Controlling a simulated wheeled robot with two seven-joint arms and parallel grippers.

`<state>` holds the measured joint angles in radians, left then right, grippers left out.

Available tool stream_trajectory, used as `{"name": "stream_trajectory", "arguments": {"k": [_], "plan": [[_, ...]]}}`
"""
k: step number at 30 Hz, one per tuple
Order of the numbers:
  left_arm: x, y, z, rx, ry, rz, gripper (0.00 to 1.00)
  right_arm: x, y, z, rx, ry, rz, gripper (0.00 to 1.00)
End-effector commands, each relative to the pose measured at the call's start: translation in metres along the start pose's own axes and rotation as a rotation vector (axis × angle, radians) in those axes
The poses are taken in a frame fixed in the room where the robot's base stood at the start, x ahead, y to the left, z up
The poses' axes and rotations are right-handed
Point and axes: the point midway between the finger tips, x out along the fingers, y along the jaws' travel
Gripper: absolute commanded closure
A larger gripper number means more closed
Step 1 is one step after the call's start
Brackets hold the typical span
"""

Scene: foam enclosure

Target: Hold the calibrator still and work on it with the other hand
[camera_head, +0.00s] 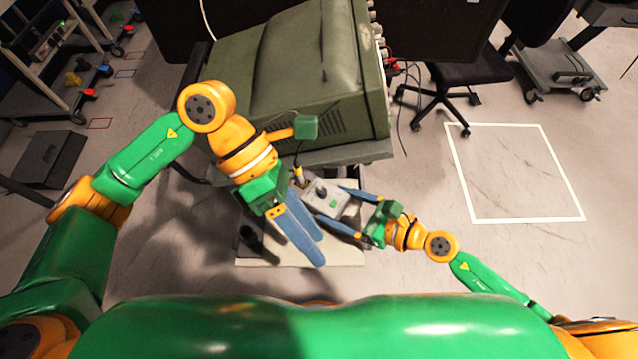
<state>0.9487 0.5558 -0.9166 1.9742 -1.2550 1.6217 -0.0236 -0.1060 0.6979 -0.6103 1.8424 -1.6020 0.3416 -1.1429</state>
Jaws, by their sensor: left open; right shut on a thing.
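The calibrator (324,197) is a small grey box with a dark round knob, on a pale board in front of the green cabinet. My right gripper (331,205) comes from the right with its blue fingers on either side of the calibrator and is shut on it. My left gripper (317,250) is open and empty, its blue fingers pointing down the picture just left of and below the calibrator. These fingers hide part of the calibrator's left side and the board. A yellow piece with a dark cable (298,174) shows at the calibrator's upper left end.
A large green cabinet (230,70) stands behind the calibrator, with several connectors on its right side. The pale board (345,257) lies below. A black chair (465,70) and a cart (570,75) stand at the upper right. Floor inside the white outline (520,217) is clear.

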Motion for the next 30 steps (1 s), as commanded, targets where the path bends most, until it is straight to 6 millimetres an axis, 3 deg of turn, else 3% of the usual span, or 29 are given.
{"name": "stream_trajectory", "arguments": {"k": [1, 3, 6, 9, 11, 21, 30], "plan": [[-0.014, 0.026, 0.002, 0.025, 0.019, 0.170, 0.46, 0.000, 0.000, 0.000, 0.000, 0.000, 0.000, 0.96], [-0.037, 0.057, 0.004, 0.049, 0.039, 0.386, 0.46, 0.000, 0.000, 0.000, 0.000, 0.000, 0.000, 0.96], [-0.065, 0.083, 0.009, 0.066, 0.049, 0.580, 0.46, 0.000, 0.000, 0.000, 0.000, 0.000, 0.000, 0.96], [-0.073, 0.095, 0.011, 0.070, 0.052, 0.658, 0.46, 0.000, 0.000, 0.000, 0.000, 0.000, 0.000, 0.96], [-0.068, 0.102, 0.011, 0.069, 0.052, 0.666, 0.46, 0.000, 0.000, 0.000, 0.000, 0.000, 0.000, 0.96], [0.000, 0.153, 0.009, 0.070, 0.051, 0.661, 0.46, 0.000, 0.000, 0.000, 0.000, 0.000, 0.000, 0.96], [0.018, 0.167, 0.009, 0.072, 0.051, 0.663, 0.46, 0.000, 0.000, 0.000, 0.000, 0.000, 0.000, 0.96]]}}
